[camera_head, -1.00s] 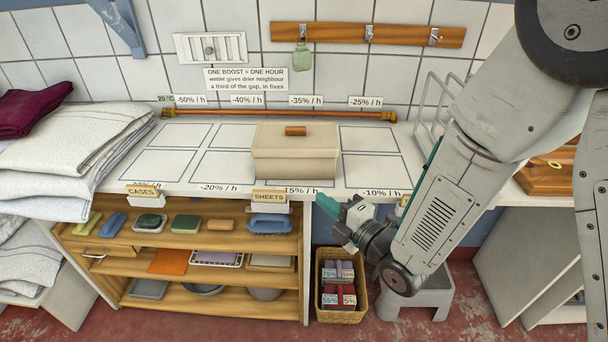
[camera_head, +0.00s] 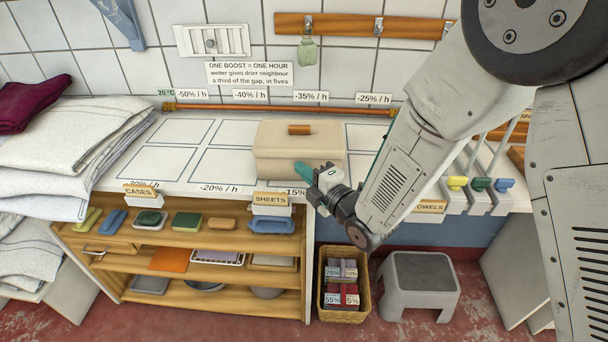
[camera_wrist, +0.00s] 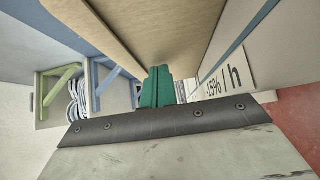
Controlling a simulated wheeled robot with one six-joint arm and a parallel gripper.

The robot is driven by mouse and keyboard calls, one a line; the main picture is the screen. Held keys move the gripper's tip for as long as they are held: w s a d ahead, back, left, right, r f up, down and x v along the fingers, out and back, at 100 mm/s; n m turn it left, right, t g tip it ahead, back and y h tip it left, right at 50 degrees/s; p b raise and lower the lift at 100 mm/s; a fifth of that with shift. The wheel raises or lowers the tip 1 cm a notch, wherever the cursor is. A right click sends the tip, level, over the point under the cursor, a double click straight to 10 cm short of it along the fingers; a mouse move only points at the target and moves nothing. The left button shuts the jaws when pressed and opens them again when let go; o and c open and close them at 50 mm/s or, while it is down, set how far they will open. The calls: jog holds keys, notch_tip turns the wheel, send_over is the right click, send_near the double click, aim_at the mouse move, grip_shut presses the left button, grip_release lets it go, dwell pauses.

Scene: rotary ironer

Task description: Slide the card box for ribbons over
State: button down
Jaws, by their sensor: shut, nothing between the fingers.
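The beige card box (camera_head: 285,158), with a lid and a brown handle on top, stands on the white counter across marked squares. In the wrist view the box (camera_wrist: 155,35) fills the upper middle as a large tan surface close to the fingers. My gripper (camera_head: 304,170) has teal fingertips, shut and empty, in front of the box's lower right face. The teal fingers (camera_wrist: 157,88) also show in the wrist view, right by the box. I cannot tell whether they touch it.
Marked squares (camera_head: 178,133) on the counter left of the box are bare. A copper rail (camera_head: 280,108) runs along the back. Folded linen (camera_head: 75,150) is stacked at left. A basket (camera_head: 343,310) and grey stool (camera_head: 420,280) stand below. Coloured-topped holders (camera_head: 480,190) stand at right.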

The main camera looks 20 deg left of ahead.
jog(key=shift+s+a, duration=0.1)
jog(key=shift+a, duration=0.15)
jog(key=w+a, duration=0.1)
jog(key=w, duration=0.4)
jog(key=w+a, duration=0.1)
jog(key=w, duration=0.4)
jog(key=w+a, duration=0.1)
jog(key=w, duration=0.5)
jog(key=shift+w+a, duration=0.1)
jog(key=shift+a, duration=0.1)
